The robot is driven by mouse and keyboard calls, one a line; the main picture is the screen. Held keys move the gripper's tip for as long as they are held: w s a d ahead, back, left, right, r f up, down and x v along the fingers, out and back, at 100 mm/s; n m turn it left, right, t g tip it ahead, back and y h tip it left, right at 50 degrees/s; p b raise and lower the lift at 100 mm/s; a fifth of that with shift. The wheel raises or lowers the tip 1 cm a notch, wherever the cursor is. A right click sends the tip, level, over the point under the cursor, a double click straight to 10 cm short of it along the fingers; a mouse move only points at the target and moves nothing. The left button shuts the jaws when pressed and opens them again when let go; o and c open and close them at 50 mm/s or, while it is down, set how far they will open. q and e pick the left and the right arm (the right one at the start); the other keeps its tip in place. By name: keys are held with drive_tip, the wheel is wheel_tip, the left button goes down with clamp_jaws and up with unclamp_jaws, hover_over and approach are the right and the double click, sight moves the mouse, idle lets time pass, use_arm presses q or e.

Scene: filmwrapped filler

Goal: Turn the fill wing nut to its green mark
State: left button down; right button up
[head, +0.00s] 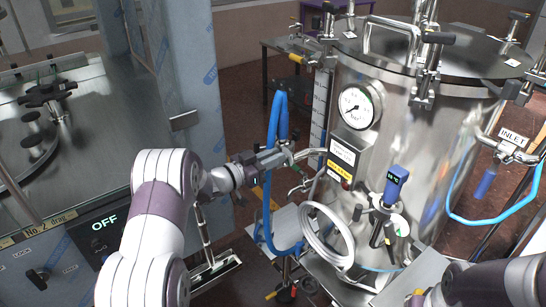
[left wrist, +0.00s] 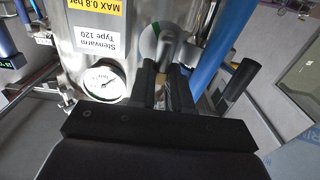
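The fill wing nut appears to be the grey metal piece (left wrist: 168,47) in front of a pale round plate (left wrist: 148,42) with a green mark in the left wrist view. My left gripper (left wrist: 166,78) reaches it, its two dark fingers a narrow gap apart, with the nut at or between their tips. Whether they press on it is hidden. In the head view my left gripper (head: 281,157) is at the left side of the steel vessel (head: 385,140), and it covers the nut and its mark. My right arm is at the lower right; its fingers are not clear.
A pressure gauge (head: 359,106) and a yellow label (head: 339,170) are close to the left gripper. A blue hose (head: 270,150) hangs just beside it. A blue-topped device (head: 395,186) and a coiled clear hose (head: 325,235) are at the vessel's front. A steel cabinet (head: 188,80) stands left.

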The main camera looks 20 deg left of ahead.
sight(276, 170)
use_arm(q)
drive_tip(key=shift+s+d+f+m+b, duration=0.15)
drive_tip(key=shift+f+m+b, duration=0.45)
drive_tip(key=shift+m+b, duration=4.95)
drive_tip(key=shift+s+d+f+m+b, duration=0.1)
drive_tip(key=shift+f+m+b, duration=0.55)
drive_tip(key=shift+m+b, duration=4.9)
drive_tip(key=shift+s+d+f+m+b, duration=0.15)
drive_tip(key=shift+f+m+b, duration=0.45)
drive_tip(key=shift+m+b, duration=4.95)
drive_tip(key=n+b, duration=0.3)
drive_tip(key=b, duration=0.1)
drive_tip(key=shift+w, duration=0.1)
drive_tip(key=c, duration=1.1)
unclamp_jaws()
drive_tip(key=shift+w, duration=0.1)
drive_tip(key=shift+o, duration=0.2)
